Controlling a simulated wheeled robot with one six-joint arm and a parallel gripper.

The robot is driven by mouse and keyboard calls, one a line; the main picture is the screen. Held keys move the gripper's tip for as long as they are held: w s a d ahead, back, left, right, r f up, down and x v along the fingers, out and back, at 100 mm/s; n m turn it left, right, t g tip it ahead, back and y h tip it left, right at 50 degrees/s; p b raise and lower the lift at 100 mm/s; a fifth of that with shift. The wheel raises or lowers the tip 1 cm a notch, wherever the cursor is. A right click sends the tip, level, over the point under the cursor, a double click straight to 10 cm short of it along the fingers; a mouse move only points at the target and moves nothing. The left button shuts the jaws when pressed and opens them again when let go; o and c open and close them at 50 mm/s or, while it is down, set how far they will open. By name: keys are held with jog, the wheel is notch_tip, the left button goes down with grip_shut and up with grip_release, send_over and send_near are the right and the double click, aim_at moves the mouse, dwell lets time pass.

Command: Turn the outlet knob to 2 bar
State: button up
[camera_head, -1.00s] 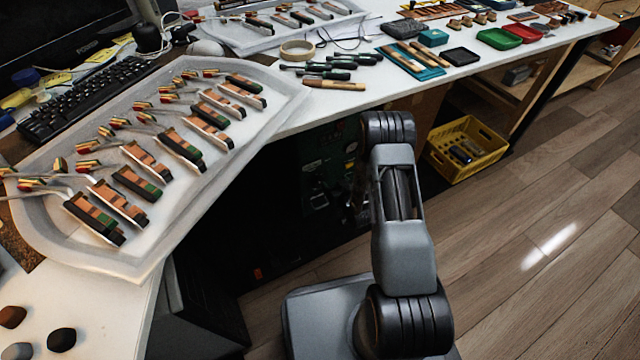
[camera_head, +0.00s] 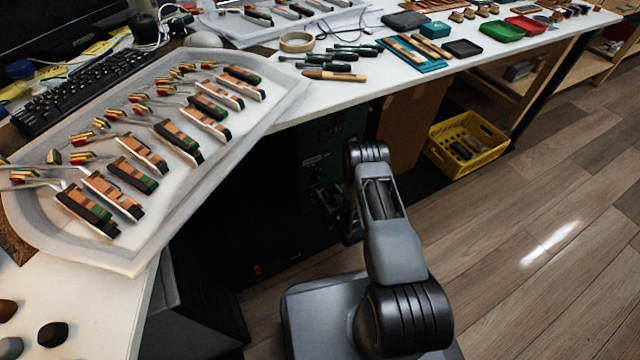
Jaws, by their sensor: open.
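A dark green unit (camera_head: 318,165) stands in deep shadow under the desk, left of my arm. Small pale and metallic details show on it, but I cannot make out the outlet knob, its scale or its setting. My arm (camera_head: 388,240) reaches from my base toward the space under the desk, with its bent joint (camera_head: 368,152) in front of that unit. My gripper is hidden behind my arm and in the shadow, so I cannot see its fingers or whether it touches anything.
The white desk (camera_head: 290,118) overhangs the dark space. Its large tray (camera_head: 170,225) holds several piano action parts. A brown panel (camera_head: 408,125) and yellow crate (camera_head: 462,172) stand right of my arm. Wooden floor (camera_head: 540,215) on the right is clear.

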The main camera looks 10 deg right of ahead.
aim_at(319, 180)
jog(key=shift+b+x, duration=0.9)
jog(key=shift+x, duration=2.25)
jog(key=c, duration=0.9)
jog(key=shift+c, duration=0.2)
jog(key=shift+n, duration=0.3)
jog(key=n, duration=0.3)
jog(key=shift+n, duration=2.6)
